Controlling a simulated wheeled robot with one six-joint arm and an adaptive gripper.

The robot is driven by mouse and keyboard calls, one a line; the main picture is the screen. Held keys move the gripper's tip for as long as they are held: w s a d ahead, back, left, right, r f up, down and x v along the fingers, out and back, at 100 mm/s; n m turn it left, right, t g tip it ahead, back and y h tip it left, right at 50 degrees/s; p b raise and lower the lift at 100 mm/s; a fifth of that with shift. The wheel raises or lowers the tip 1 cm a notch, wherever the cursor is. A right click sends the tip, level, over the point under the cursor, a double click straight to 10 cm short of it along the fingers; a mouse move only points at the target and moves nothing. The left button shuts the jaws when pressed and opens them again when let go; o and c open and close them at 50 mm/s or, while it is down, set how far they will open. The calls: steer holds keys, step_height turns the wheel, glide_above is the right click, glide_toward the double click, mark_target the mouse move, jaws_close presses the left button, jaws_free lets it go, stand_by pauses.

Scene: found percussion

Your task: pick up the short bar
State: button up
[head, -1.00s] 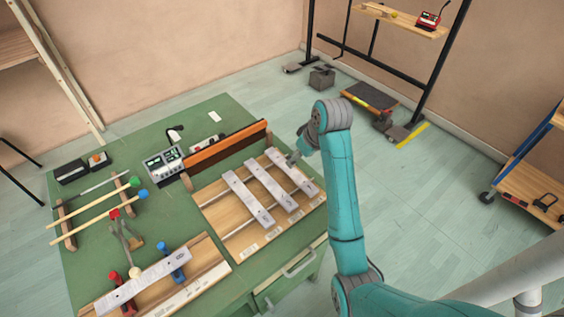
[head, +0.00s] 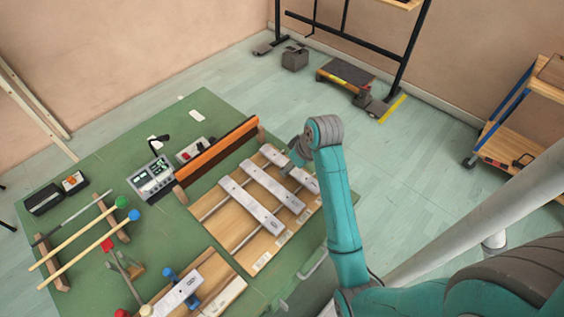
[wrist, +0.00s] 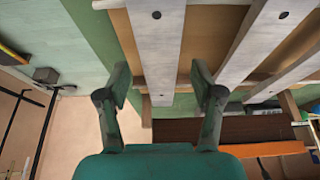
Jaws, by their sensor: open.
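Three pale metal bars lie side by side on a wooden frame. The rightmost, which looks the shortest, I take as the short bar (head: 307,181). My gripper (head: 296,157) is over its far part in the head view and is mostly hidden by my own arm. In the wrist view my gripper (wrist: 161,78) is open, with one finger on each side of the short bar (wrist: 155,45). The fingers hold nothing. I cannot tell their exact height over it.
The middle bar (head: 270,187) and left bar (head: 250,206) lie close by. An orange-brown upright board (head: 215,150) stands behind the frame. Mallets (head: 85,240), a grey meter (head: 152,178) and another clamped bar (head: 178,294) are on the green table (head: 110,165).

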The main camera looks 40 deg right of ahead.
steer(key=shift+f, duration=0.1)
steer(key=shift+c, duration=0.3)
jaws_close()
